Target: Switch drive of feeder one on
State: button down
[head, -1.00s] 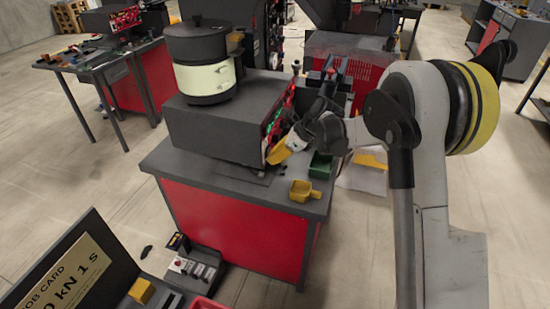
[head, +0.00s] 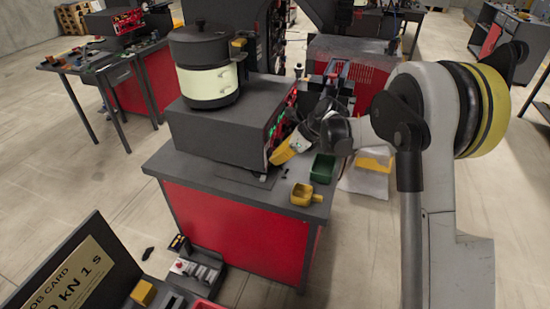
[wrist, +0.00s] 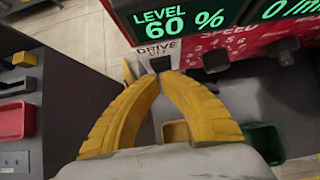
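Feeder one's drive switch (wrist: 160,63) is a small dark block under the DRIVE label in the wrist view; the smaller word below the label looks like OFF. It sits on the front panel of the dark control box (head: 215,135), under the feeder bowl (head: 208,85). My gripper (wrist: 158,78) has yellow fingers whose tips meet or nearly meet just below the switch, with nothing seen between them. I cannot tell whether the tips touch the switch. In the head view my gripper (head: 278,155) is at the panel's lower edge.
A green LEVEL 60 % display (wrist: 178,18) and dark knobs (wrist: 215,60) are close beside the switch. A green bin (head: 323,167) and a yellow scoop-like bin (head: 303,195) stand on the bench top (head: 270,205) below my gripper. A job card board (head: 70,270) is at front left.

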jog(key=d+p+v, duration=0.1)
jog(key=v, duration=0.5)
jog(key=f+p+v, duration=0.1)
jog(key=v, duration=0.5)
jog(key=shift+s+d+p, duration=0.4)
jog(key=shift+s+d, duration=0.1)
jog(key=shift+d, duration=0.1)
jog(key=a+b+x, duration=0.1)
jog(key=b+x, duration=0.2)
jog(key=x, duration=1)
jog(key=shift+w+r, duration=0.3)
